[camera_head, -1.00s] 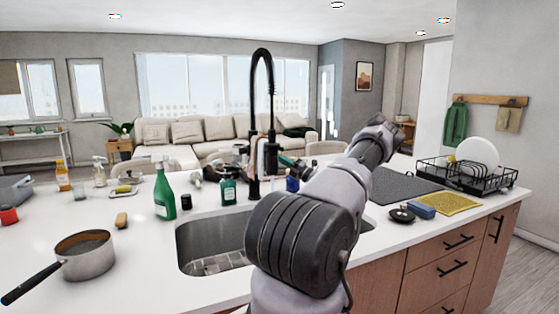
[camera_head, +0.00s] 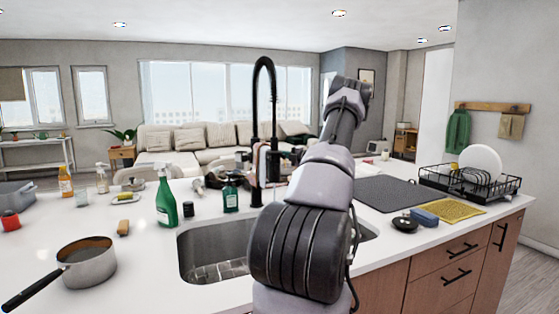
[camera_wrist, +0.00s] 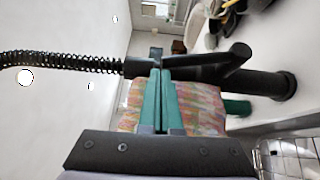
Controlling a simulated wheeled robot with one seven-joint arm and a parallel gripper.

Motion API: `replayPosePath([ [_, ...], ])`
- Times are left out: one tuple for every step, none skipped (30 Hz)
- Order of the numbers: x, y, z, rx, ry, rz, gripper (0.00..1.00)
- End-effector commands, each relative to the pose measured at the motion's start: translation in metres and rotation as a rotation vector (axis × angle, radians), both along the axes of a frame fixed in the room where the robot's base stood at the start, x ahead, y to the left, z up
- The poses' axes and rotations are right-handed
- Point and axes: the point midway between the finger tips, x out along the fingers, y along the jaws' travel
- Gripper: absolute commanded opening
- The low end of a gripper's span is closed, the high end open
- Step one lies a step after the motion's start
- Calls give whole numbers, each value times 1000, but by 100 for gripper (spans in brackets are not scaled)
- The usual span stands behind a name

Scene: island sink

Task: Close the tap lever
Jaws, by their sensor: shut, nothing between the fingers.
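The black tap (camera_head: 263,130) stands behind the sink with a tall spring-coil neck. In the wrist view it lies sideways, its coil (camera_wrist: 60,63) at left and its black body (camera_wrist: 210,74) across the middle. A short black stub (camera_wrist: 235,58) angles off the body; I cannot tell for sure if it is the lever. My gripper (camera_wrist: 160,74) has green fingers pressed together and empty. Its tips overlap the tap body in the wrist view; contact cannot be told. In the head view the fingers are not clearly made out beside the tap.
A patterned cloth (camera_wrist: 205,108) is close by the fingers. The sink (camera_head: 215,250) is below the tap. Green bottles (camera_head: 166,200) stand left of it, a pot (camera_head: 88,264) at front left. A drying mat (camera_head: 390,193) and dish rack (camera_head: 475,183) are at right.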

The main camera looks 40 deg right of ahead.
Motion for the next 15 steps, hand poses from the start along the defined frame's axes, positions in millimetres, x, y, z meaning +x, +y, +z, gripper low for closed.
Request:
replayPosePath([
  [5,1,3,1,21,3,0],
  [7,0,3,3,17,2,0],
  [10,-2,5,3,15,1,0],
  [12,-2,5,3,16,1,0],
  [14,-3,6,3,16,2,0],
  [16,-3,8,2,15,2,0],
  [18,-3,8,3,14,2,0],
  [19,-4,9,3,14,2,0],
  [21,-4,10,4,14,2,0],
  [22,-5,10,3,14,2,0],
  [24,-5,10,3,14,2,0],
  [25,-6,11,3,14,2,0],
  [26,-6,11,3,14,2,0],
  [27,-6,12,4,13,2,0],
  [28,-6,12,5,13,2,0],
])
